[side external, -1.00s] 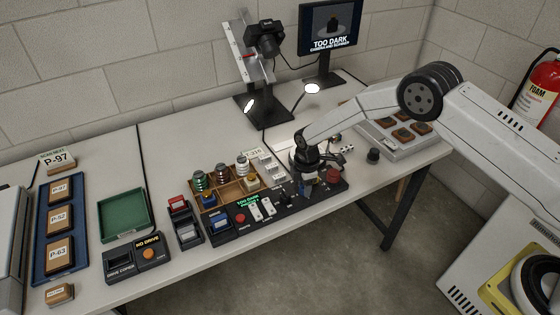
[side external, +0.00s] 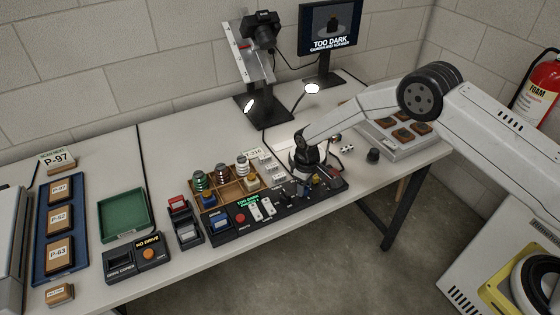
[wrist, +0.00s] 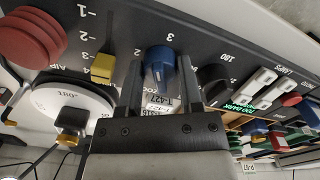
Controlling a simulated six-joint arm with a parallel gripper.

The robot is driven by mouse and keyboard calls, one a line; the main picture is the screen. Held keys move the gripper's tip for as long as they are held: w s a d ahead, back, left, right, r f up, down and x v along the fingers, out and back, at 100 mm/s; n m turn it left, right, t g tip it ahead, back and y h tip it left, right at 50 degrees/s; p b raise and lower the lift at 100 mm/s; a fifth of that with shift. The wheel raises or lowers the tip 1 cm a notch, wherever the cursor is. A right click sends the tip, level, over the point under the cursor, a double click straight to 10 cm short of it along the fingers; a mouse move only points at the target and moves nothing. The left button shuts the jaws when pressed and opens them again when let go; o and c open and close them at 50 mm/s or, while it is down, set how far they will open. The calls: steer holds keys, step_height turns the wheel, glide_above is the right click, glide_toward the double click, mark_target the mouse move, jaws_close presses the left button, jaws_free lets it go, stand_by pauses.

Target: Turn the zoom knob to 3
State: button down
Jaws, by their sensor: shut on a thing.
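The blue knob (wrist: 160,60), which looks like the zoom knob, sits on the dark control panel (wrist: 110,22). In the wrist view a printed 3 is just above it and a 2 is printed to its left. My gripper (wrist: 160,75) is shut on this knob, one dark finger on each side. I cannot tell exactly which number its pointer faces. In the side view my gripper (side external: 304,172) is low over the right part of the panel and partly hides the knobs. The monitor (side external: 330,28) shows a small object above the words TOO DARK.
Close by are a yellow-tipped slider (wrist: 103,68), a red knob (wrist: 30,37), a black knob (wrist: 214,78) and white switches (wrist: 258,88). A camera (side external: 262,30) hangs on a column behind. A green tray (side external: 124,214) and a grey case (side external: 402,133) flank the panel.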

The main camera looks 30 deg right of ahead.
steer(key=m, duration=0.5)
steer(key=shift+m, duration=0.4)
steer(key=shift+w+r, duration=0.1)
steer(key=shift+c, duration=1.3)
jaws_free()
steer(key=shift+r, duration=3.85)
